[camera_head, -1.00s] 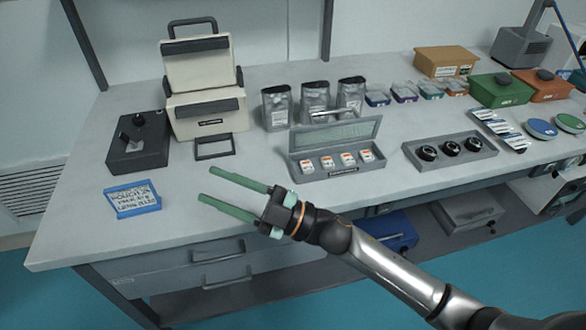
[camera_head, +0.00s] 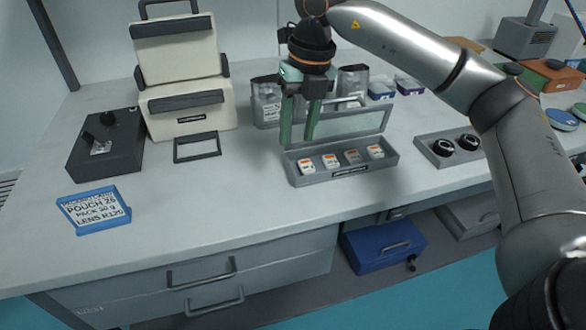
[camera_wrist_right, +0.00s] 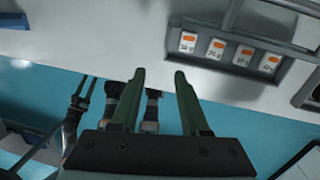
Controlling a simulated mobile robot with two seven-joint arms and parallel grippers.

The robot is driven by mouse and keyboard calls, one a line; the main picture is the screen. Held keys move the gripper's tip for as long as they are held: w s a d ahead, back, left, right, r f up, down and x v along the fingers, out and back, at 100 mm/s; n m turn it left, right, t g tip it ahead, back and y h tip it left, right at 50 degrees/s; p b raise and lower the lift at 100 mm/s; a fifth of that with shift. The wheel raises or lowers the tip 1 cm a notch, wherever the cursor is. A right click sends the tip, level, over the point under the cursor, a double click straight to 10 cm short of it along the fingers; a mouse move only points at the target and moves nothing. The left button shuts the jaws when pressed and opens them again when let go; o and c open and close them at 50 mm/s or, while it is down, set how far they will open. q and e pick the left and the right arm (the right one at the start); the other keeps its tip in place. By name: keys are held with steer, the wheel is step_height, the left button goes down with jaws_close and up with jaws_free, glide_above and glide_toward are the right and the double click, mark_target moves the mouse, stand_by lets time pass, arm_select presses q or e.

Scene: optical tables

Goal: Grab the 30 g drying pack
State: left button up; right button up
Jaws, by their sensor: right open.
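A long grey open box (camera_head: 340,177) with a raised clear lid holds a row of small white packs with orange marks. They are a leftmost pack (camera_head: 306,165), a second (camera_head: 330,161), a third, partly shaded pack (camera_head: 352,156) and a rightmost pack (camera_head: 375,151). The row shows at upper right in the right wrist view (camera_wrist_right: 228,52); the print is too small to read. My right gripper (camera_head: 297,142) points down, open and empty, above the box's left end. Its fingers also show in the right wrist view (camera_wrist_right: 159,72). My left gripper (camera_wrist_right: 86,86) appears small at left there, its fingers apart.
A blue-framed card (camera_head: 94,210) reads pouch 26, pack 30 g, lens R120. A cream case (camera_head: 190,112) and black box (camera_head: 105,150) are left.

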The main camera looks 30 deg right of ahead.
steer(key=d+r+m+h, duration=0.1)
steer(key=d+r, duration=0.1)
steer(key=d, duration=0.1)
steer(key=b, duration=0.1)
glide_above(306, 164)
steer(key=s, duration=0.2)
steer(key=shift+h, duration=0.3)
steer(key=f, duration=0.6)
steer(key=shift+w+f, duration=0.2)
steer(key=shift+w, duration=0.05)
steer(key=shift+w+f, duration=0.2)
steer(key=shift+f, duration=0.8)
steer(key=shift+w+f, duration=0.2)
steer(key=shift+f, duration=0.85)
steer(key=shift+w+f, duration=0.2)
steer(key=shift+f, duration=0.8)
steer(key=shift+c, duration=0.3)
jaws_close()
